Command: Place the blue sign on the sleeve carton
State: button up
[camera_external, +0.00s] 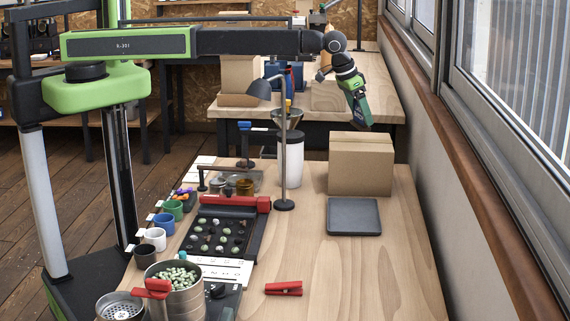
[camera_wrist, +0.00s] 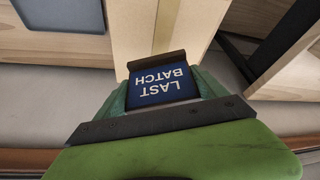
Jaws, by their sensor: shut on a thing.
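My gripper (camera_external: 364,118) is above the back of a closed cardboard carton (camera_external: 360,166) on the near bench, with a gap between them. In the wrist view my gripper (camera_wrist: 160,84) is shut on the blue sign (camera_wrist: 162,88), which has a dark edge strip and reads "LAST BATCH" upside down. The carton (camera_wrist: 136,28) shows beyond the sign in the wrist view. In the external view the sign cannot be made out.
A dark flat tray (camera_external: 353,216) lies in front of the carton; its top looks empty. A lamp (camera_external: 284,150) and white canister (camera_external: 293,158) stand left of it. The window wall is close on the right. A red clip (camera_external: 283,288) lies near the front.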

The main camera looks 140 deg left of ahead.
aim_at(362, 124)
jog(key=shift+s+a+f, duration=0.15)
jog(key=shift+a+f, duration=0.2)
jog(key=shift+a, duration=0.25)
notch_tip(362, 124, down, 4)
jog(key=b, duration=0.4)
jog(key=shift+d+f, duration=0.1)
jog(key=shift+f, duration=0.1)
jog(key=o, duration=1.3)
jog(key=shift+r, duration=0.1)
jog(key=shift+r, duration=0.3)
jog(key=p+v, duration=1.1)
jog(key=shift+s+d+r, duration=0.15)
jog(key=shift+d+r, duration=0.1)
jog(key=shift+r, duration=0.05)
